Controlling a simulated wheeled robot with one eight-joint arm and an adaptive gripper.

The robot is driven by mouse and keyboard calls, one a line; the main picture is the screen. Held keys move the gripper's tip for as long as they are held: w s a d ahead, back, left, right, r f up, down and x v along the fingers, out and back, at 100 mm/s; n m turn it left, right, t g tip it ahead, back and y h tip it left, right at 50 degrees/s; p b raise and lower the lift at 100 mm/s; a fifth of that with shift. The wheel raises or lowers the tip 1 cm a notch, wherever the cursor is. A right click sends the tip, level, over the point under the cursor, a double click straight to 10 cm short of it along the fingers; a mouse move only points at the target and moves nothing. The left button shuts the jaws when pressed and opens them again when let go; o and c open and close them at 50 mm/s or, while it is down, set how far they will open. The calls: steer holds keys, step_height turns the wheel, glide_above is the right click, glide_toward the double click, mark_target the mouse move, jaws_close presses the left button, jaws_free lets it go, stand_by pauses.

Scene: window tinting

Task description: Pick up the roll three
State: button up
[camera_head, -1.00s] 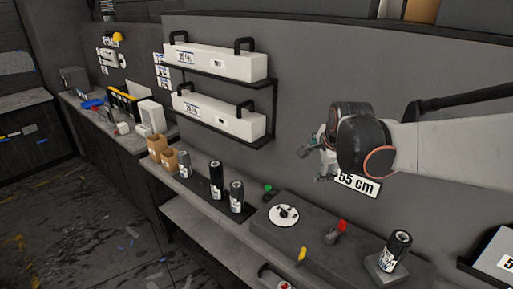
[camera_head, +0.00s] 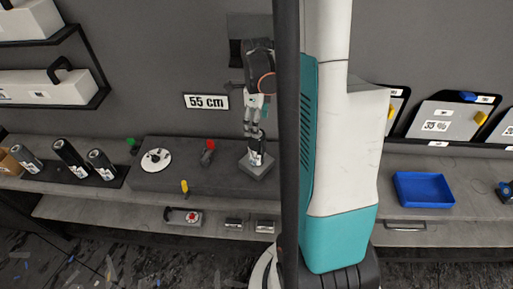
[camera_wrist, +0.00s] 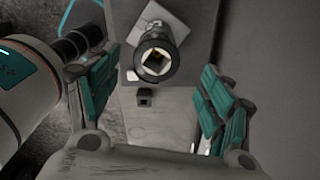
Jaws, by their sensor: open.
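A dark roll with a white label (camera_head: 257,153) stands upright on a grey square stand (camera_head: 262,173), on the raised dark block of the bench. My gripper (camera_head: 254,126) points down right above this roll. No number can be read on any roll.
On the block are a white disc (camera_head: 155,160), a red-handled tool (camera_head: 208,153) and a yellow-handled tool (camera_head: 185,187). A "55 cm" sign (camera_head: 206,102) hangs on the wall behind. A blue tray (camera_head: 424,189) sits on the bench at right. My column hides part of the bench.

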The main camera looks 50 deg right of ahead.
mark_target(257, 148)
steer(key=shift+s+a+f, duration=0.1)
steer(key=shift+f, duration=1.75)
steer(key=shift+s+a+f, duration=0.1)
steer(key=shift+f, duration=1.75)
steer(key=c, duration=1.8)
steer(key=shift+o, duration=0.2)
steer(key=shift+r, duration=0.1)
